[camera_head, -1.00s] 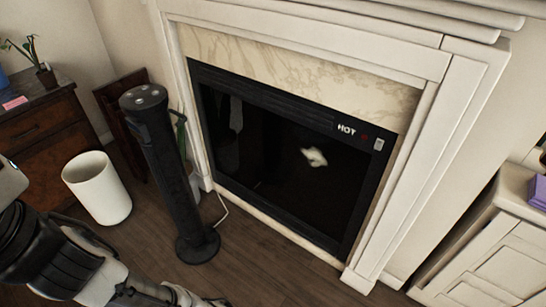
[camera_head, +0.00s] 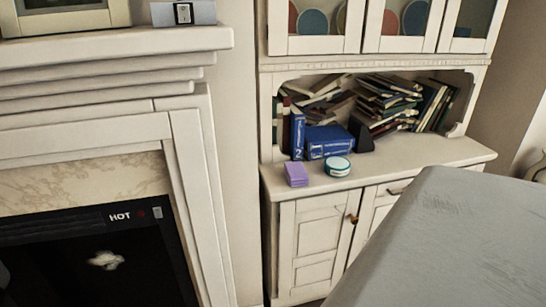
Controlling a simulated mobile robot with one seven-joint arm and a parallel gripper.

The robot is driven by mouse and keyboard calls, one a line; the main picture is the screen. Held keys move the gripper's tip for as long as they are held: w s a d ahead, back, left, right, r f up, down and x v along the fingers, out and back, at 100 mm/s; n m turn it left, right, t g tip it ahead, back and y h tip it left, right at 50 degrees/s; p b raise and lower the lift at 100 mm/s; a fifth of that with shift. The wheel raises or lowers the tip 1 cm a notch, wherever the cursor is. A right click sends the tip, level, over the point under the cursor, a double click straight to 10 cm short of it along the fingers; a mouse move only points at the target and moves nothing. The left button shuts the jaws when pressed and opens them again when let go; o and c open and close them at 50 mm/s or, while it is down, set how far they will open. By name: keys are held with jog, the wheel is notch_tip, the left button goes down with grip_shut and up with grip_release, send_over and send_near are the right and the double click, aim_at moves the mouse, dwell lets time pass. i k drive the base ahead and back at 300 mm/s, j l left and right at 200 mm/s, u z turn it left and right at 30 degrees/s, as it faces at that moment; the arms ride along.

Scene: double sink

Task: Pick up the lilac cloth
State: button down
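A small lilac folded cloth (camera_head: 296,174) lies on the counter of the white hutch, near its left front edge. It looks like a neat, block-like stack. A round green and white tin (camera_head: 338,167) sits just to its right, apart from it. Blue books stand and lie behind it. My gripper is not in view.
The white hutch (camera_head: 314,232) stands right of the fireplace (camera_head: 85,250). Several books (camera_head: 385,102) fill the back of its counter. A large grey surface (camera_head: 450,245) fills the lower right and hides part of the cupboard doors. The counter's right front is clear.

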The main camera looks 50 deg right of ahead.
aim_at(297, 176)
jog(key=z, duration=1.6)
